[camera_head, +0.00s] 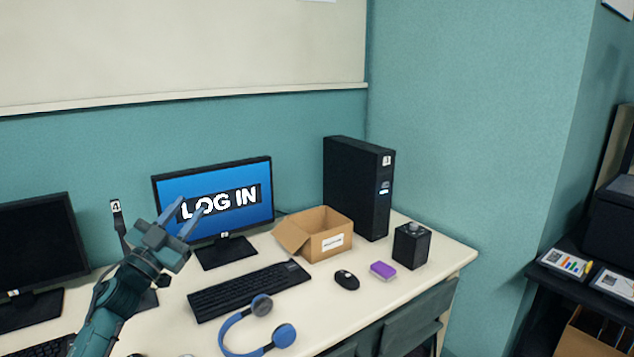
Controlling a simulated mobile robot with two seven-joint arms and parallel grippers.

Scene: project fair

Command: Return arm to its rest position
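My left gripper (188,215) is raised over the left part of the desk, in front of the lit monitor. Its two fingers point up and to the right, stand apart, and hold nothing that I can see. My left arm (118,300) comes in from the lower left and hides part of the desk. My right gripper and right arm are not in the picture.
The white desk (440,262) holds a monitor (262,180) reading LOG IN, a keyboard (248,290), blue headphones (284,335), a mouse (346,280), a purple block (383,270), a black box (411,246), an open cardboard box (330,240) and a computer tower (352,185). A dark monitor (40,245) stands left.

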